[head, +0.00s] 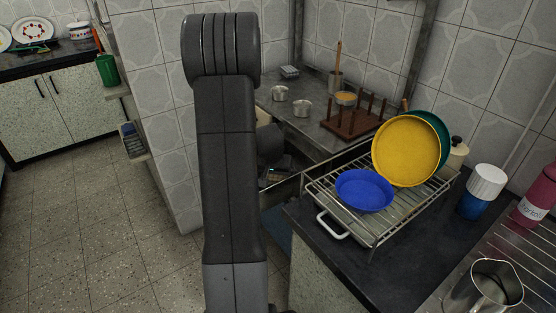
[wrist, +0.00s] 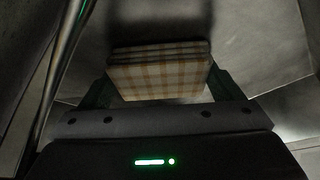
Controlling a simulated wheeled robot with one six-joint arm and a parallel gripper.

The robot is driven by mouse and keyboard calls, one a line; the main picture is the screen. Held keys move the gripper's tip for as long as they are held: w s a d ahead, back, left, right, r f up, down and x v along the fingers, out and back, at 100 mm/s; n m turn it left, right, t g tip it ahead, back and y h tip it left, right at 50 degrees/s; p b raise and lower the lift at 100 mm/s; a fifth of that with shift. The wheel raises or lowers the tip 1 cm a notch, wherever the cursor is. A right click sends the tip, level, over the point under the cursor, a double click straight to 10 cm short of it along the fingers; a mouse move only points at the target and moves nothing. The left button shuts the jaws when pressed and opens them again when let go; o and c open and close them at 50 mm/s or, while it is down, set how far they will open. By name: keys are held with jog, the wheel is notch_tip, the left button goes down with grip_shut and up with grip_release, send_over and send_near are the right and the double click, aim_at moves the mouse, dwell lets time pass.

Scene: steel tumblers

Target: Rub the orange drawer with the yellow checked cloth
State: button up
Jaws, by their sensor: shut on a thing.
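The yellow checked cloth (wrist: 158,80) is a folded, layered pad with pale and orange-yellow checks in the wrist view. My gripper (wrist: 160,88) is shut on it, with a dark finger at each side. Beyond the cloth is a dim grey surface; I cannot tell whether the cloth touches it. I cannot make out an orange drawer in either view. In the head view my raised arm covers the middle, and the gripper and cloth cannot be made out clearly behind it.
A wire rack (head: 325,205) holds a blue bowl (head: 364,191) and a yellow plate (head: 405,151) on the dark right counter (head: 315,236). A steel tumbler (head: 484,289) stands at front right. A wooden peg rack (head: 352,124) stands behind. The left floor (head: 90,215) is clear.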

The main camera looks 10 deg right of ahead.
notch_tip(320, 180, up, 3)
jog(key=shift+w+a+f+p, duration=0.1)
jog(key=shift+w+p, duration=0.05)
jog(key=shift+p, duration=0.35)
jog(key=shift+r+p, duration=1.6)
jog(key=shift+r, duration=1.05)
